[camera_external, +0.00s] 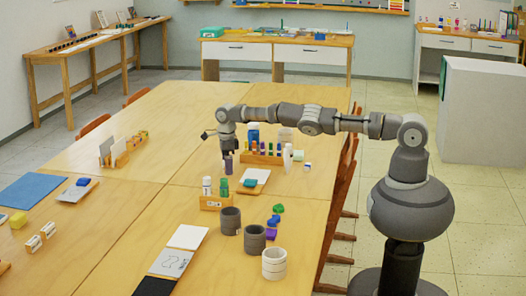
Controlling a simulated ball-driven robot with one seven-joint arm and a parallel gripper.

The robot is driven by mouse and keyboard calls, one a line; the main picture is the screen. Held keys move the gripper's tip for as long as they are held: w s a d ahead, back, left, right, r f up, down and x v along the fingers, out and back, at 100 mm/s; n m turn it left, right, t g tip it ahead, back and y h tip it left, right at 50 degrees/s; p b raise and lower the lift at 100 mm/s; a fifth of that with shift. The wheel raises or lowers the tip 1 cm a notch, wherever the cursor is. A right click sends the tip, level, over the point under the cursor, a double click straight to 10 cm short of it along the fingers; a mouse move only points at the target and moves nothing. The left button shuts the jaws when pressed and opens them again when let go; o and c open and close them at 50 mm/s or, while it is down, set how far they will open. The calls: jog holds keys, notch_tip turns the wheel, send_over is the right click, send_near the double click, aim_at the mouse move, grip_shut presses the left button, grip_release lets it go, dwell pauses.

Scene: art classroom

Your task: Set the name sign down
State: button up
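I cannot pick out the name sign for certain. Two small wooden blocks with white faces, (33,244) and (47,231), stand at the left of the table and look like small signs. A wooden holder (215,203) with a pale label on its front carries a white and a green bottle. My gripper (227,153) points down over the middle of the table, just above a small dark purple cylinder (228,167). The fingers are dark and small, so I cannot tell whether they are open or hold anything.
A rack of coloured bottles (262,158) stands close right of my gripper. Dark grey cups (230,222) and a white cup (274,265) stand near the front right edge. A white board (188,237) lies left of them. The table (150,200) has bare room left of my gripper.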

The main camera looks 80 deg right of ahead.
notch_tip(320, 180, up, 12)
jog(key=p, duration=0.8)
jog(key=shift+r, duration=0.2)
jog(key=shift+f, duration=0.1)
